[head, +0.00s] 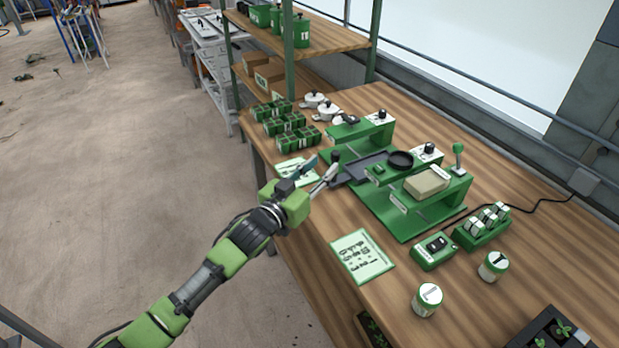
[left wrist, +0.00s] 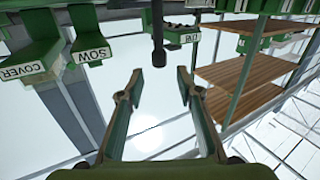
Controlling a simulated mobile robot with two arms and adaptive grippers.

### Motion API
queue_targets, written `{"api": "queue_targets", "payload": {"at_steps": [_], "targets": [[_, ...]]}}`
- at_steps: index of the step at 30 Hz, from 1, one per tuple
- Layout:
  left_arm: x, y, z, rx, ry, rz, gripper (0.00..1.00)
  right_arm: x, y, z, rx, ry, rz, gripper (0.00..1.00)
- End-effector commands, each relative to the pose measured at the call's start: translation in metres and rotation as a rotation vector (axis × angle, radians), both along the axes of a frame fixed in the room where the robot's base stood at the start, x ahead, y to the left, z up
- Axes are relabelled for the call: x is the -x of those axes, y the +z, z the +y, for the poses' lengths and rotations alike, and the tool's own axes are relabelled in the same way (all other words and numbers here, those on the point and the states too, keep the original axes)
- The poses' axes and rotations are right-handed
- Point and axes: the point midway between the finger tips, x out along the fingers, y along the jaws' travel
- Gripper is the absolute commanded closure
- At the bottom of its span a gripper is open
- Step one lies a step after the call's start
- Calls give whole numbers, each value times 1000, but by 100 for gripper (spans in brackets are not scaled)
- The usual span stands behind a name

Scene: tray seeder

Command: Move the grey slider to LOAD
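The dark grey slider (head: 367,168) lies in the middle of the green seeder (head: 405,222), between its stations. A dark knob (head: 335,157) stands at the slider's near-left end. In the left wrist view a dark rod with a round end (left wrist: 158,50), apparently this knob, hangs between the lines of my fingers, just beyond the tips. My left gripper (head: 318,172) is open beside the slider's left end; its spread, empty fingers also show in the left wrist view (left wrist: 156,88). Contact cannot be told. SOW (left wrist: 92,54) and COVER (left wrist: 27,70) signs show upside down there. My right gripper is not in view.
Green cell trays (head: 284,123) stand at the table's back left, below a shelf (head: 330,38). An instruction card (head: 362,256), a switch box (head: 435,252) and two jars (head: 427,298) are nearer. The wooden table is clear around the card.

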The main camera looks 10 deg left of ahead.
Motion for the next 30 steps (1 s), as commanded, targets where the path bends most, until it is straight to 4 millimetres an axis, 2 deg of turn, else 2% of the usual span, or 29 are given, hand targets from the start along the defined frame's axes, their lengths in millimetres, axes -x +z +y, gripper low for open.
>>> {"api": "queue_targets", "payload": {"at_steps": [3,9,26,29,30], "targets": [[20,-1,10,-1,0,2,67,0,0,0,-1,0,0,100],[40,0,21,0,0,1,67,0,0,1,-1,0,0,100],[44,-1,23,-1,2,3,67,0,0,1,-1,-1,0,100],[51,-11,24,-10,18,36,67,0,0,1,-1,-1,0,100],[58,-19,25,-19,32,66,67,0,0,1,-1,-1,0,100]]}}
